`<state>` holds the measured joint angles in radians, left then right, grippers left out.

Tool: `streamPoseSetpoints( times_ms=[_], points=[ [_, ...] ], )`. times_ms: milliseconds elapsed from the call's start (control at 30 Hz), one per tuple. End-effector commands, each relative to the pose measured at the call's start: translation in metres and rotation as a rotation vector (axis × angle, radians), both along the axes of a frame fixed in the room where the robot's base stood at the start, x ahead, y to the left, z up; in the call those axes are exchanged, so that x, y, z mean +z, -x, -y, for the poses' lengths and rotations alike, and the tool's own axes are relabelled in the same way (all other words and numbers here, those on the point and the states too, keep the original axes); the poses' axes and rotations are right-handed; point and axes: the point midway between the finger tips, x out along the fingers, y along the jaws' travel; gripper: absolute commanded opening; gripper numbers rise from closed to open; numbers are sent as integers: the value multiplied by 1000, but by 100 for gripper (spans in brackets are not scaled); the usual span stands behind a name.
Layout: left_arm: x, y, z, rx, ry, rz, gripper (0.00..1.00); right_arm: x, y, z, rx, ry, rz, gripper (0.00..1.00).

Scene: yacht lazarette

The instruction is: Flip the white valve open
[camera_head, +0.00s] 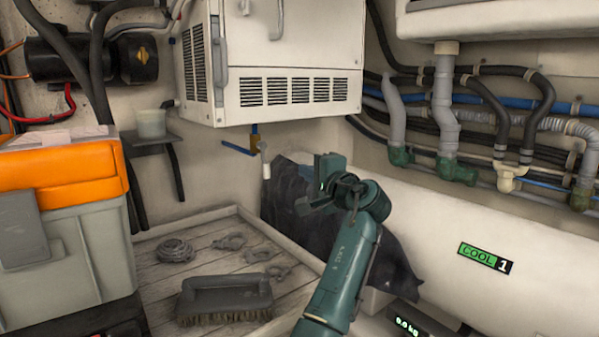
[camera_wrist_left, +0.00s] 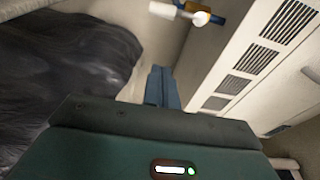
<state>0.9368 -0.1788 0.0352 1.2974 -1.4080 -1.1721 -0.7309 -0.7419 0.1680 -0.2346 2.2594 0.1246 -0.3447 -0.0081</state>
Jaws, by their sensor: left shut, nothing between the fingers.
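A small valve assembly hangs on the back wall under the white louvred box. It has a blue lever pointing left, a brass-coloured part and a white piece (camera_head: 265,165) hanging down. The white piece also shows at the top of the left wrist view (camera_wrist_left: 164,10), beside the blue and brass parts. My left gripper (camera_head: 318,184) is to the right of the valve in the head view, apart from it. Its fingers (camera_wrist_left: 162,88) are shut together and empty, with a gap to the white piece. My right gripper is in neither view.
The white louvred box (camera_head: 290,60) overhangs the valve. A dark bag (camera_head: 284,195) lies behind my left arm. Pipes and hoses, with a cream fitting (camera_head: 508,176), run along the right wall. A brush (camera_head: 224,292) and rope lie on the slatted deck; an orange-lidded toolbox (camera_head: 65,230) stands left.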

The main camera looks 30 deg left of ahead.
Motion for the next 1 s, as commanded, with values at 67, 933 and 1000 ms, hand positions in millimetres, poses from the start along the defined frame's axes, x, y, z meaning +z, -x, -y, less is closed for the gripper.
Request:
streamPoseSetpoints(
  times_ms=[67, 933, 1000],
  points=[
    [2, -7, -14, 2, 0, 0, 0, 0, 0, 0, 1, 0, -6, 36],
    [0, -5, -77, -1, 1, 0, 0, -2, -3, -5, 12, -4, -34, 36],
    [-1, -3, -78, -1, 2, 0, 0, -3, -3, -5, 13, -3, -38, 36]
  ],
)
